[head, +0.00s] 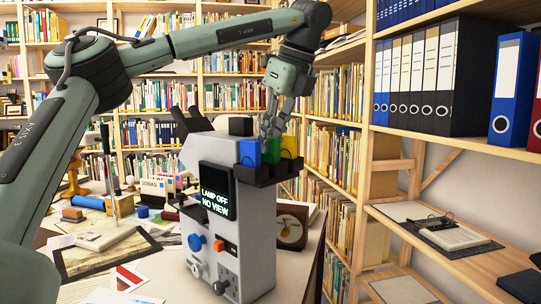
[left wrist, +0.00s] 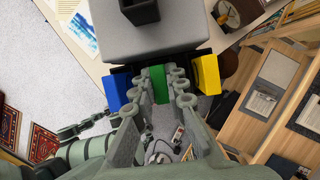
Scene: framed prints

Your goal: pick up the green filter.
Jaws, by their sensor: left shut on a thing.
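The green filter (left wrist: 157,88) is a small green block between the fingers of my left gripper (left wrist: 158,96) in the left wrist view. The gripper is shut on it, with a finger on each side. In the head view my left gripper (head: 271,128) points down at the dark filter holder (head: 262,177) on the side of the grey instrument. A blue block (head: 249,153) stands in the holder at the left of the gripper. The fingers partly hide the green filter there, and I cannot tell whether it is clear of the holder. My right gripper is out of view.
The grey instrument (head: 230,225) has a screen reading "LAMP OFF NO VIEW". A round brown-faced object (head: 291,231) stands behind it. Shelves with binders (head: 420,75) rise close at the right. The table at the left holds papers and small objects.

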